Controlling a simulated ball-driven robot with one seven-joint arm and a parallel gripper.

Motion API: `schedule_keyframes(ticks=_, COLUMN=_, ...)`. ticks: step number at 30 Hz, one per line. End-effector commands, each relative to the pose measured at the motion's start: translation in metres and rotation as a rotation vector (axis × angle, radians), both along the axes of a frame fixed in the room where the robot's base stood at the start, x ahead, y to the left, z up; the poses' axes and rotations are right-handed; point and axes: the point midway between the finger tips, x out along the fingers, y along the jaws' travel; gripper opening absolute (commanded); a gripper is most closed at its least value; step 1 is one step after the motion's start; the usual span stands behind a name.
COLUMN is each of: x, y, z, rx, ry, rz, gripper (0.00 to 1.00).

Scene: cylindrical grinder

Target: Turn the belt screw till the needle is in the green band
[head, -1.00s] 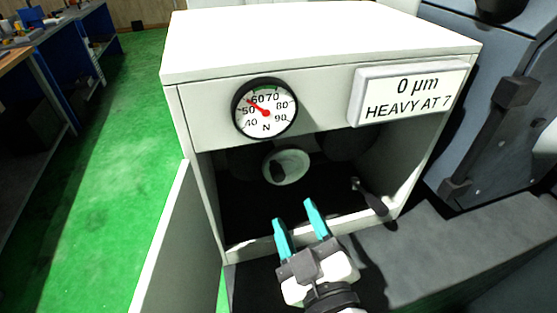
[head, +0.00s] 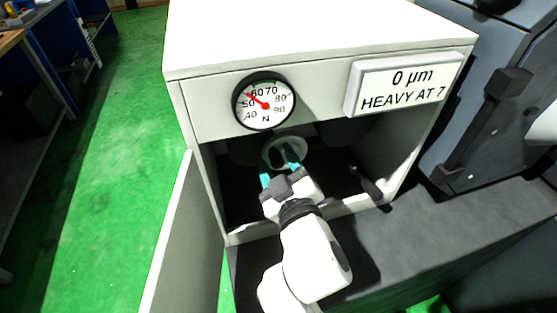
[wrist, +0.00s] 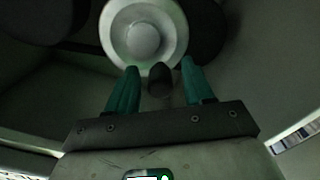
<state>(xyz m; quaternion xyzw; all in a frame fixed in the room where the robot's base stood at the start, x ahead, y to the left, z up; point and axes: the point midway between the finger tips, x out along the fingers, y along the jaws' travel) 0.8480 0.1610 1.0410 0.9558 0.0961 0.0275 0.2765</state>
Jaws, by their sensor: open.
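The gauge (head: 264,101) on the cabinet front has a red needle pointing between 50 and 60 N, left of the small green band at the top of the dial. Inside the open cabinet is a pale round wheel (wrist: 143,35), partly hidden by my gripper in the head view (head: 291,146). A dark knob (wrist: 160,78) stands out at its lower edge; I cannot tell for sure which part is the belt screw. My gripper (head: 279,166) is open inside the cabinet, its teal fingers (wrist: 159,66) on either side of the knob, with gaps showing.
The cabinet (head: 320,35) has side walls and a front lip around the opening. Its door (head: 172,235) hangs open at left. A dark-handled lever (head: 371,186) sits at the opening's lower right. A sign (head: 408,83) reads 0 µm, HEAVY AT 7.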

Motion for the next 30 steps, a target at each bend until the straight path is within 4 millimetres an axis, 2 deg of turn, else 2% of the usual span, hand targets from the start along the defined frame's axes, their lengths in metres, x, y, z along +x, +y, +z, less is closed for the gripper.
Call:
schedule_keyframes(ticks=5, x=-0.0002, y=-0.0001, z=-0.0001, rx=0.000, ry=0.000, rz=0.000, gripper=0.51)
schedule_keyframes(ticks=21, x=-0.0004, y=-0.0002, z=-0.0002, rx=0.000, ry=0.000, rz=0.000, gripper=0.00)
schedule_keyframes(ticks=30, x=-0.0001, y=-0.0013, z=-0.0003, rx=0.031, ry=0.006, rz=-0.001, gripper=0.00)
